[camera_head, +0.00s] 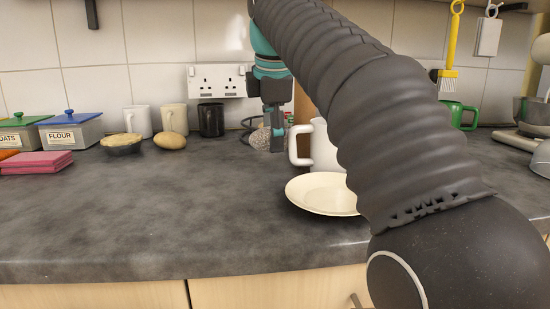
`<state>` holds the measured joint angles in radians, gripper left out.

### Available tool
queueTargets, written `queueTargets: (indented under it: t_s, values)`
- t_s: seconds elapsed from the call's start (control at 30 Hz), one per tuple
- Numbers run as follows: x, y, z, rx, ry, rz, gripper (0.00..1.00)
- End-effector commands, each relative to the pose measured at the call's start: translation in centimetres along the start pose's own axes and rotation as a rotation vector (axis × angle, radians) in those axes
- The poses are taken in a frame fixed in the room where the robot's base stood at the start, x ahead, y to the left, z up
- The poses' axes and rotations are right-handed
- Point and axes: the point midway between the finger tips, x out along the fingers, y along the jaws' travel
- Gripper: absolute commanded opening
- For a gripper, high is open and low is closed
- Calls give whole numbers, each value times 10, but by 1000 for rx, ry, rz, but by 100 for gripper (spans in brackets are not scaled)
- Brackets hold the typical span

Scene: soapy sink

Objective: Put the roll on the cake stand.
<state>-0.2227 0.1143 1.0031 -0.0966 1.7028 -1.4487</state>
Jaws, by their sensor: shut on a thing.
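My gripper (276,135), teal and grey, points down at the back of the counter, in front of the wall sockets. It is shut on a greyish speckled rounded thing (259,139), small and partly hidden by the fingers; I cannot tell for sure that this is the roll. A tan oval thing (170,141), like a roll or potato, lies apart in front of the mugs. A cream round dish with a wide rim (313,202), perhaps the cake stand, is front right of the gripper; its top looks empty. My arm covers its right part, and no foot shows.
A white jug (322,148) stands just behind the dish, partly behind my arm. Mugs (173,118), a pie (122,143), lidded tins (70,132) and pink cloths (37,163) are at left. A green mug (460,115) is at right. The front left counter is clear.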

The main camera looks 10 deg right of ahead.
Motion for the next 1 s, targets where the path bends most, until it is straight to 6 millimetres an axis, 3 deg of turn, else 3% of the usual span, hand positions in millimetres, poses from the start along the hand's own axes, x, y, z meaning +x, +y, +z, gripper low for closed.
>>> queueTargets:
  t_s: [0.33, 0.77, 0.8, 0.9, 1.0]
  values:
    - [36, -13, -1, 2, 0, 2, 23]
    - [41, -15, 2, 1, 0, 2, 23]
    - [42, -15, 2, 1, 0, 2, 65]
    - [41, -15, 2, 1, 0, 2, 88]
    - [41, -15, 2, 1, 0, 2, 88]
